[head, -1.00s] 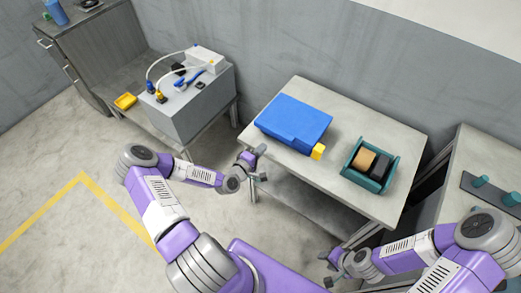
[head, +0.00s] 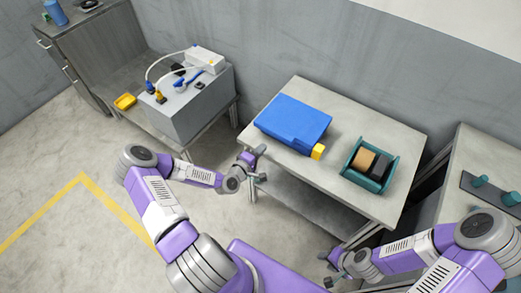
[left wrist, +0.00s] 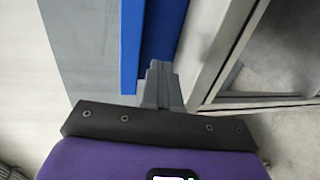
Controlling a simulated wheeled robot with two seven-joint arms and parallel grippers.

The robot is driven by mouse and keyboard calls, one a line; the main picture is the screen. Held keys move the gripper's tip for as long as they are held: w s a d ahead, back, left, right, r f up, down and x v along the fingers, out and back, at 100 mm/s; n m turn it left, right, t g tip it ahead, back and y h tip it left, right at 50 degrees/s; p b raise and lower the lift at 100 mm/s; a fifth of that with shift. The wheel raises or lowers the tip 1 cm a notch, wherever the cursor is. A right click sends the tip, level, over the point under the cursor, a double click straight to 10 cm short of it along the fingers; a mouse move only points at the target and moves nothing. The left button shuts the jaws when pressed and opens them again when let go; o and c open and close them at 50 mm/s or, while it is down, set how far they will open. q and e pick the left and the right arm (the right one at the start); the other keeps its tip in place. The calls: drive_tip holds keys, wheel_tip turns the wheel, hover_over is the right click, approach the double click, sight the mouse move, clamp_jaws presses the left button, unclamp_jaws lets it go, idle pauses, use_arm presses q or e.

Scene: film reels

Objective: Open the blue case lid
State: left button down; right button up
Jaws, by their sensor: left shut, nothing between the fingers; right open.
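The blue case (head: 294,120) lies flat on the grey table with its lid down. A yellow piece (head: 317,152) sits at its front right corner. My left gripper (head: 262,164) is shut and empty at the table's front left edge, in front of the case and apart from it in the head view. In the left wrist view the shut fingers (left wrist: 160,84) point toward the case's blue side (left wrist: 128,45); I cannot tell whether they touch it. My right gripper (head: 329,269) is open and empty, low in front of the table's right part.
A teal holder (head: 350,173) with a tan and a dark block stands right of the case on the table (head: 395,140). A grey box with cables (head: 195,105) stands on a bench at the left. Another table (head: 475,150) is at the right.

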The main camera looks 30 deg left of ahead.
use_arm(q)
drive_tip(key=shift+w, duration=0.15)
idle(0.4)
drive_tip(key=shift+r+b+x, duration=0.15)
drive_tip(key=shift+b+x, duration=0.1)
drive_tip(key=shift+x, duration=0.65)
drive_tip(key=shift+r+b+x, duration=0.2)
drive_tip(key=shift+b+x, duration=0.1)
drive_tip(key=shift+x, duration=0.55)
drive_tip(key=shift+r+b+x, duration=0.15)
drive_tip(key=shift+b+x, duration=0.1)
drive_tip(key=shift+x, duration=0.65)
drive_tip(key=shift+w, duration=0.1)
drive_tip(key=shift+s, duration=0.25)
drive_tip(key=shift+r, duration=0.1)
wheel_tip(320, 180, up, 6)
drive_tip(key=w+p, duration=0.1)
drive_tip(key=p, duration=0.2)
drive_tip(key=shift+w+p, duration=0.35)
drive_tip(key=shift+p, duration=0.05)
drive_tip(key=shift+r, duration=0.15)
